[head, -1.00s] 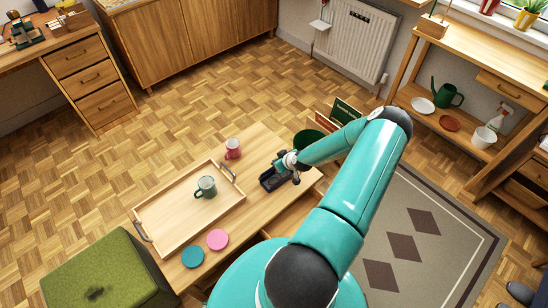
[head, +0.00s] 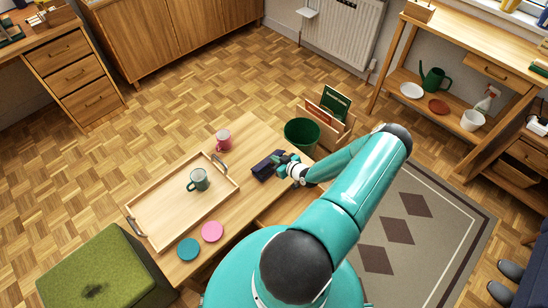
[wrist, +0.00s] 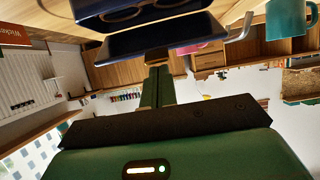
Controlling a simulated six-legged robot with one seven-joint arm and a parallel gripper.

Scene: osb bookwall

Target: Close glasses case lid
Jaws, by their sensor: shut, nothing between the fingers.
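The dark navy glasses case (head: 266,166) lies on the low wooden table, right of the tray. In the wrist view the case shows at the top edge, with a pair of thin-rimmed glasses (wrist: 135,12) visible in it. A flat dark blue panel, seemingly the lid (wrist: 155,38), stands apart from the part with the glasses, so the case is at least partly open. My gripper (head: 284,162) is at the case's right side. In the wrist view my shut, empty fingertips (wrist: 157,58) are right at the panel's edge; I cannot tell whether they touch it.
A pink mug (head: 223,140) stands behind the tray. Pink (head: 212,231) and teal (head: 188,249) coasters lie in front. A green bin (head: 302,134) stands beyond the table.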

